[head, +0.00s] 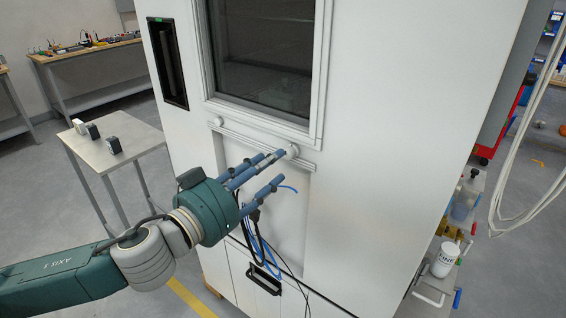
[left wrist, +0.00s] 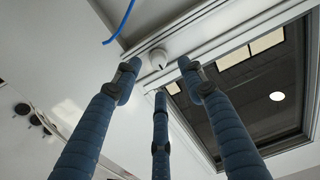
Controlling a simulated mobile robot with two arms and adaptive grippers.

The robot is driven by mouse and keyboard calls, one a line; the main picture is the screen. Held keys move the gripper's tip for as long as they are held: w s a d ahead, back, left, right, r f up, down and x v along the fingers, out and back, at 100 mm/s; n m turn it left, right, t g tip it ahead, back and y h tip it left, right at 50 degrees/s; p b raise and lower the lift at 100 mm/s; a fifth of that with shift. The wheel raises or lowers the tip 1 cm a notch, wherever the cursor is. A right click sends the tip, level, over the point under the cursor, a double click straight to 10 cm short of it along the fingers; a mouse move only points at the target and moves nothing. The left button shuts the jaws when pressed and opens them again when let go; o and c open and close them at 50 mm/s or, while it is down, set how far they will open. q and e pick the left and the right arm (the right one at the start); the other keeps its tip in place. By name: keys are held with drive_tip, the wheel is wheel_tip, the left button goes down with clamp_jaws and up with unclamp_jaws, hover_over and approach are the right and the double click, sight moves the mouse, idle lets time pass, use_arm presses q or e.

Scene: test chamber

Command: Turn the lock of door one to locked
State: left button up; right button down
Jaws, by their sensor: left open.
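A small round white knob (head: 292,150), which looks like the lock, sits on the white chamber door (head: 330,110) below the window's lower right corner. It also shows in the left wrist view (left wrist: 158,58), with a small dark mark on it. My left gripper (head: 273,166) is open, its blue fingers pointing at the door just by this knob. In the left wrist view the fingertips (left wrist: 160,82) are spread and empty, and the knob lies beyond them. I cannot tell whether a finger touches it. A second white knob (head: 218,121) sits below the window's lower left corner. My right gripper is out of view.
A dark recessed handle (head: 168,62) is at the door's upper left. Blue and black cables (head: 262,250) hang below my gripper. A small table (head: 117,148) with switch-like items stands at left, a cart with a white tub (head: 446,260) at right.

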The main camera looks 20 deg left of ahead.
sight(290, 153)
use_arm(q)
drive_tip(key=p+x, duration=0.3)
drive_tip(key=x, duration=0.2)
drive_tip(key=shift+w, duration=0.2)
clamp_jaws()
